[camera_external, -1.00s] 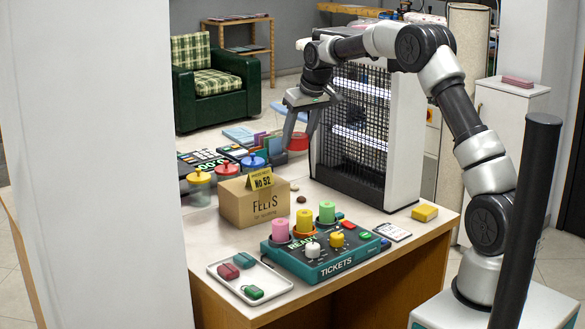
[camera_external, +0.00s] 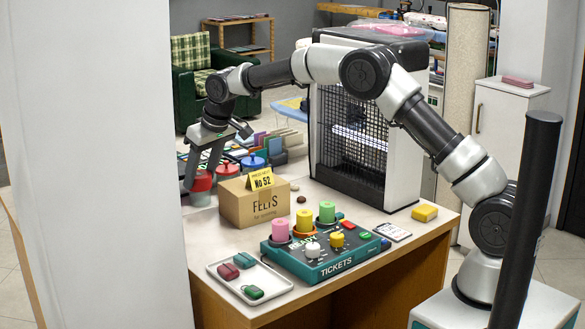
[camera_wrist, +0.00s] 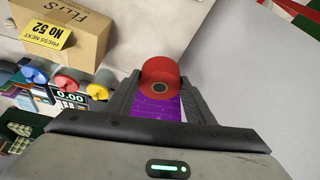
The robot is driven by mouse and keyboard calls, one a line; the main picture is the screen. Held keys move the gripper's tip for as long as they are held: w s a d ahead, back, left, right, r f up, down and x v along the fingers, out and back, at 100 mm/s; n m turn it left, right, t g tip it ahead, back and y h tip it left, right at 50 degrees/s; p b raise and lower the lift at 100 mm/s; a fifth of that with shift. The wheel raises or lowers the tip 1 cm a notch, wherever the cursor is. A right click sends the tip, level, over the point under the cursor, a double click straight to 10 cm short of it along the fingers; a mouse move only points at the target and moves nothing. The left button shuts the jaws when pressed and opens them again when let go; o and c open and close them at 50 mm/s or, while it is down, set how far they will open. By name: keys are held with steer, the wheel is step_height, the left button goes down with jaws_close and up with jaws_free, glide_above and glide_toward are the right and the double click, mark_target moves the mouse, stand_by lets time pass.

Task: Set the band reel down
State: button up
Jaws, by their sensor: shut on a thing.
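My gripper (camera_wrist: 160,100) is shut on the band reel (camera_wrist: 160,72), a red roll with a dark hole in its face. In the external view my gripper (camera_external: 202,172) points down at the counter's far left, and the red reel (camera_external: 202,182) shows low between its fingers. It is left of the cardboard FELTS box (camera_external: 252,205), apart from it, and in front of the lidded jars. I cannot tell whether the reel touches the surface below. A purple patch (camera_wrist: 168,106) shows between the fingers.
The box bears a yellow No 52 card (camera_external: 260,179). Lidded jars (camera_wrist: 66,83) and a 0.00 display (camera_wrist: 69,96) stand close by. A tickets console (camera_external: 320,250) and a tray (camera_external: 250,284) are nearer the front. A white pillar hides the counter's left side.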

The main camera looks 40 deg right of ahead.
step_height(320, 180, down, 17)
steer(key=shift+f+b, duration=0.15)
steer(key=shift+b, duration=0.4)
steer(key=shift+f, duration=0.2)
steer(key=o, duration=1.1)
steer(key=shift+c, duration=0.2)
steer(key=shift+s+r, duration=0.1)
steer(key=shift+r, duration=0.4)
steer(key=p+v, duration=0.1)
steer(key=v, duration=1)
steer(key=shift+r, duration=0.2)
